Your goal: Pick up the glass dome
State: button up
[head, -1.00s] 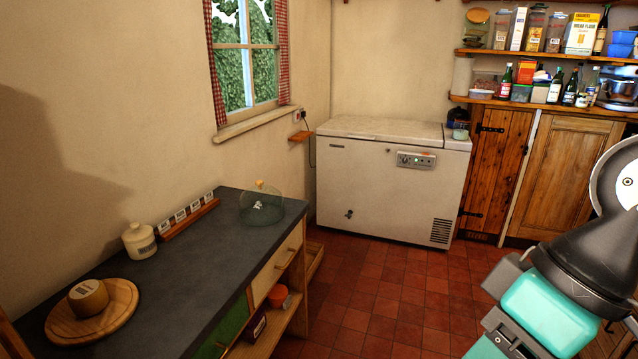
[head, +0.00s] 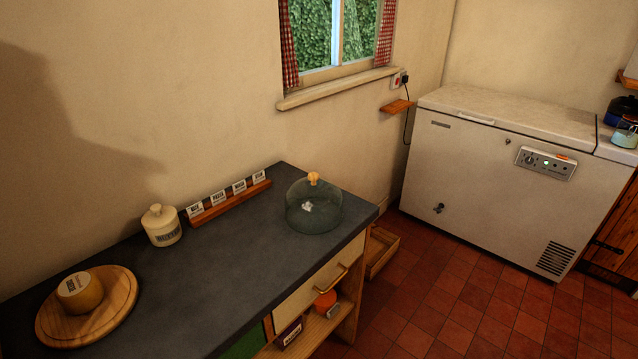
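The glass dome (head: 314,209) stands upright on the dark countertop (head: 240,258), near its far right end. It is clear, greenish glass with a pale wooden knob on top. A small whitish thing shows through the glass; I cannot tell what it is. My gripper is not in view.
On the counter are a wooden rack with label cards (head: 230,202), a lidded white jar (head: 161,225), and a round board (head: 112,312) bearing a tan pot (head: 79,292). A white chest freezer (head: 480,170) stands at the right. Red floor tiles (head: 440,300) lie clear between.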

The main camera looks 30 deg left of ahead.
aim_at(314, 203)
jog(key=u, duration=0.35)
jog(key=i, duration=0.75)
jog(key=u, duration=1.15)
jog(key=i, duration=0.55)
jog(key=u, duration=0.5)
